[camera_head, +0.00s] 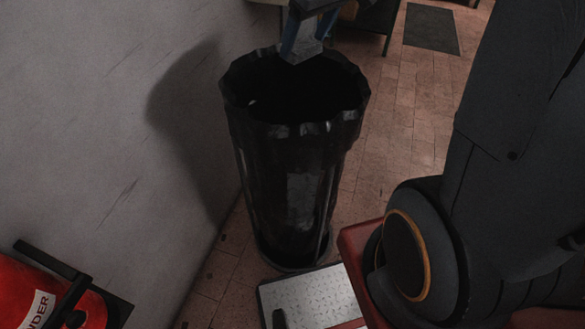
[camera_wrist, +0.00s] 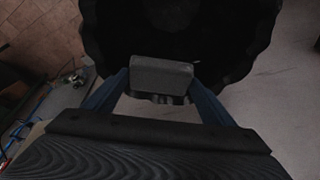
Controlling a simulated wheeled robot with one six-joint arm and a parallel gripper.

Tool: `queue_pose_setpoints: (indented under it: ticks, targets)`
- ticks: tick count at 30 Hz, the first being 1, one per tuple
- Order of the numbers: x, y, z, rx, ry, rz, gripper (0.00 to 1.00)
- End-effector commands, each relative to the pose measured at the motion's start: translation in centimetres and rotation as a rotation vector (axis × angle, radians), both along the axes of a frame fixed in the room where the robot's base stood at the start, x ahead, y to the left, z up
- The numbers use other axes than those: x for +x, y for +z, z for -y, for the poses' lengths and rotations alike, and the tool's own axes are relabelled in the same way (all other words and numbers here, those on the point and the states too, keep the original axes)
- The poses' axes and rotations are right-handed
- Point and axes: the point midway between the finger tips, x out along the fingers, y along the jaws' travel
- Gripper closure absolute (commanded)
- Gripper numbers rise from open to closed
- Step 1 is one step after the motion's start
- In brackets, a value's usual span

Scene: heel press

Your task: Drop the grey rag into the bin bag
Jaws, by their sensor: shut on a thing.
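The grey rag (camera_wrist: 161,77) looks like a small folded block. My gripper (camera_wrist: 160,85) is shut on it, with a blue finger at each side. In the head view the rag (camera_head: 302,50) hangs between the fingertips of my gripper (camera_head: 308,36), at the far part of the bin's mouth. The bin bag (camera_head: 300,130) is black and lines a tall black bin, folded over its rim. In the wrist view the bag (camera_wrist: 245,45) lies beyond and below the rag, with its dark opening in view. The inside is too dark to make out.
A grey wall (camera_head: 90,110) stands close to the left of the bin. A red extinguisher-like cylinder (camera_head: 40,295) is at the lower left. A metal tread plate (camera_head: 312,297) lies in front of the bin. A dark mat (camera_head: 431,28) lies on the tiled floor behind.

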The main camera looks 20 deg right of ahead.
Motion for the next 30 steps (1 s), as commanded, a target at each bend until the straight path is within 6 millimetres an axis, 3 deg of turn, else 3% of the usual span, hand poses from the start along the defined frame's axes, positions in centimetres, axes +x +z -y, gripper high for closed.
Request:
queue_pose_setpoints:
  ticks: [3, 12, 13, 16, 25, 30]
  targets:
    - [0.0, -1.0, -0.1, -0.001, 0.003, -0.001, 0.44]
    - [0.0, -1.1, -0.2, -0.001, 0.004, 0.0, 0.44]
    - [0.0, -1.1, -0.2, -0.001, 0.005, 0.0, 0.18]
    - [0.0, -1.1, -0.2, -0.001, 0.005, 0.0, 0.01]
    - [0.0, -1.0, -0.2, -0.001, 0.004, 0.0, 0.01]
    - [-0.4, 0.3, 0.0, 0.0, 0.004, 0.004, 0.01]
